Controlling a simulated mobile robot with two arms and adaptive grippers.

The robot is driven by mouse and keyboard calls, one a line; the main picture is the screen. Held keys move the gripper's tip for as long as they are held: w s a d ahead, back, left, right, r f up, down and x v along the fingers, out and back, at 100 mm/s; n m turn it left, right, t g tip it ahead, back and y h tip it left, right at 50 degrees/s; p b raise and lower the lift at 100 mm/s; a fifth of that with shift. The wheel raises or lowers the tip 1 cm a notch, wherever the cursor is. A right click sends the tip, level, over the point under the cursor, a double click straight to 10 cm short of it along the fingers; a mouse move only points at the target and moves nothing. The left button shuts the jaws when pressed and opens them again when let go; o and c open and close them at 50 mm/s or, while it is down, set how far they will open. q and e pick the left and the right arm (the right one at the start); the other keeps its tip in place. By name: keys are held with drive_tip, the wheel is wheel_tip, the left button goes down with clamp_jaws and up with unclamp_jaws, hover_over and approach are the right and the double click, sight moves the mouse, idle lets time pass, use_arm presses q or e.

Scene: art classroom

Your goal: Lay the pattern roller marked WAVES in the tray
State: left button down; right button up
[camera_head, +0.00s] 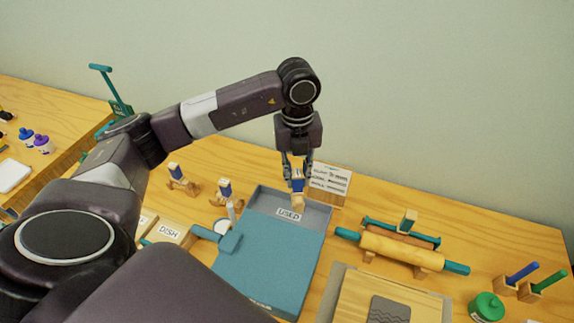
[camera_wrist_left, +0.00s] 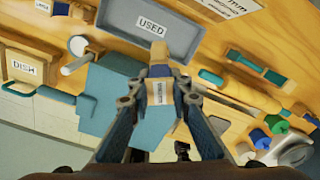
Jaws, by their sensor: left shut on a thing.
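My left gripper (camera_head: 297,165) is shut on a small pattern roller (camera_head: 298,201) with a blue and pale wooden body. It holds the roller upright over the grey tray (camera_head: 322,217) marked USED. In the left wrist view, the roller (camera_wrist_left: 159,72) sits between the fingertips of my left gripper (camera_wrist_left: 158,82); its white label is too small to read surely. The tray (camera_wrist_left: 187,45) lies just beyond it in that view. I cannot tell whether the roller touches the tray. My right gripper is not in view.
Two similar blue-handled pieces (camera_head: 182,180) (camera_head: 224,190) stand on wooden rests to the left. A sign (camera_head: 329,182) stands behind the tray; a rolling pin (camera_head: 400,248) and green jar (camera_head: 487,307) are right.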

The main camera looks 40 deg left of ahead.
use_arm(q)
drive_tip(key=n, duration=0.2)
drive_tip(key=a+n, duration=0.1)
drive_tip(key=n, duration=0.1)
drive_tip(key=w+a+n, duration=0.1)
drive_tip(key=n, duration=0.1)
drive_tip(key=shift+a+f+n+p, duration=0.15)
drive_tip(key=shift+f+n+p, duration=0.1)
drive_tip(key=shift+n+p, duration=0.1)
wheel_tip(320, 180, down, 13)
drive_tip(key=a+n+b, duration=0.2)
drive_tip(key=n+b, duration=0.4)
drive_tip(key=b, duration=0.2)
drive_tip(key=shift+w, duration=0.4)
drive_tip(key=c, duration=1.3)
unclamp_jaws()
